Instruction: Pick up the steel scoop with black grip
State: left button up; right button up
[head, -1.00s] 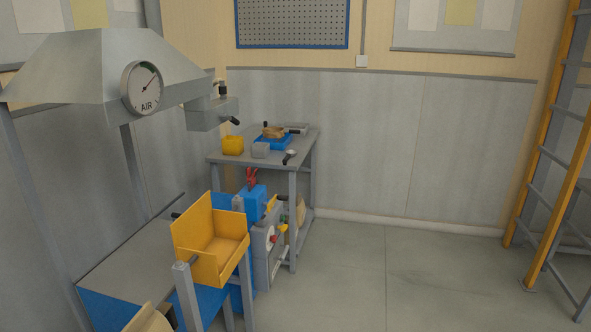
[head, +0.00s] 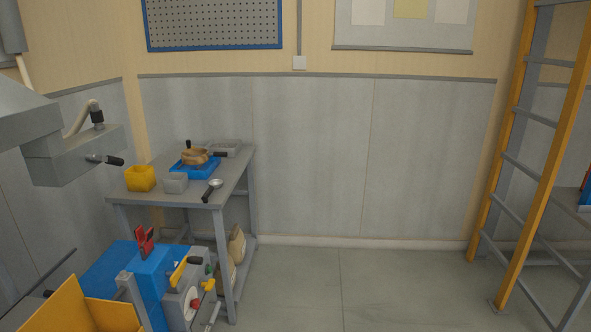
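The steel scoop with black grip (head: 213,188) lies on the grey table (head: 236,177) against the back wall, near its front right part. Its steel bowl points away to the upper right and its black grip points to the lower left, towards the near edge. Neither of my grippers shows in the head view.
On the same table are a yellow container (head: 140,178), a grey block (head: 174,183), a blue tray (head: 184,171) with a tan bowl, and a grey tray (head: 225,147). A blue machine (head: 150,268) and a yellow bin (head: 80,310) stand in front. Floor right is clear up to the ladder (head: 540,150).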

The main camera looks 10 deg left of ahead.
aim_at(214, 183)
jog(key=i+u, duration=0.15)
jog(key=i, duration=0.55)
jog(key=i+l+u, duration=0.1)
jog(key=i, duration=0.6)
jog(key=i+l+u, duration=0.15)
jog(key=i+u, duration=0.25)
jog(key=i+l+u, duration=0.2)
jog(key=u, duration=0.15)
jog(key=i+l+u, duration=0.55)
jog(key=l+u, duration=0.2)
jog(key=i+l+u, duration=0.25)
jog(key=l+u, duration=0.2)
jog(key=l, duration=0.25)
jog(key=i+l+u, duration=0.25)
jog(key=l, duration=0.15)
jog(key=k, duration=0.15)
